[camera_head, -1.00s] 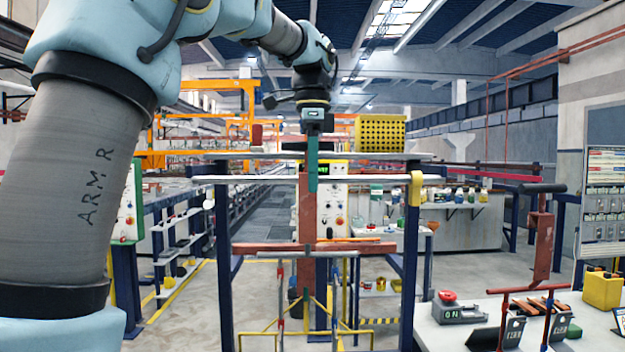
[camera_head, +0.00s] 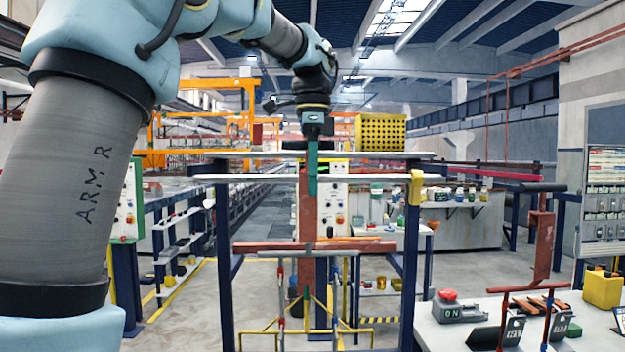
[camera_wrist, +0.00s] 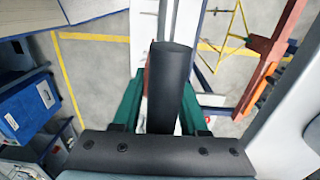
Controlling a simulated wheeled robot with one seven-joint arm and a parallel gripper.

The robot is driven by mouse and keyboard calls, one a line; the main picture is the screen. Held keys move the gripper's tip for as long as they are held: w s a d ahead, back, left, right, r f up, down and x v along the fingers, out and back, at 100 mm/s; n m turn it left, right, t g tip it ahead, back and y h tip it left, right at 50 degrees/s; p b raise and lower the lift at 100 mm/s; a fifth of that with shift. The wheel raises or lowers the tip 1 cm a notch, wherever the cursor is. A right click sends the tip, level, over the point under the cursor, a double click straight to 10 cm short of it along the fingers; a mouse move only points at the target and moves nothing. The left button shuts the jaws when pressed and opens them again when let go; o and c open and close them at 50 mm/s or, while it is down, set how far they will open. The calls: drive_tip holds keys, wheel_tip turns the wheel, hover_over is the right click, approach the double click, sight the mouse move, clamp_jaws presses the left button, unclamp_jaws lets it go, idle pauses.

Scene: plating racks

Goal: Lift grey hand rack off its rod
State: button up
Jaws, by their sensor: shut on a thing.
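The hand rack (camera_head: 309,218) has a reddish-brown upright and crossbar with thin legs below, and a dark grey handle on top. It hangs upright at the pale horizontal rod (camera_head: 255,179); my gripper hides part of where they meet, and I cannot tell whether they touch. My gripper (camera_head: 312,188) points down at the top of the rack. In the wrist view its two green fingers (camera_wrist: 160,110) are on either side of the dark grey cylindrical handle (camera_wrist: 170,75), shut on it.
Blue posts carry the rod, with a yellow clamp (camera_head: 416,188) at its right. A yellow perforated box (camera_head: 380,133) sits on the shelf above. Another reddish rack (camera_head: 541,245) stands at the right by a bench (camera_head: 450,335) with a red-button box (camera_head: 447,306).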

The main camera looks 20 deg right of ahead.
clamp_jaws()
idle(0.6)
drive_tip(key=shift+o, duration=1.9)
unclamp_jaws()
clamp_jaws()
drive_tip(key=shift+r, duration=0.2)
drive_tip(key=shift+r+p, duration=1.8)
drive_tip(key=shift+p, duration=0.3)
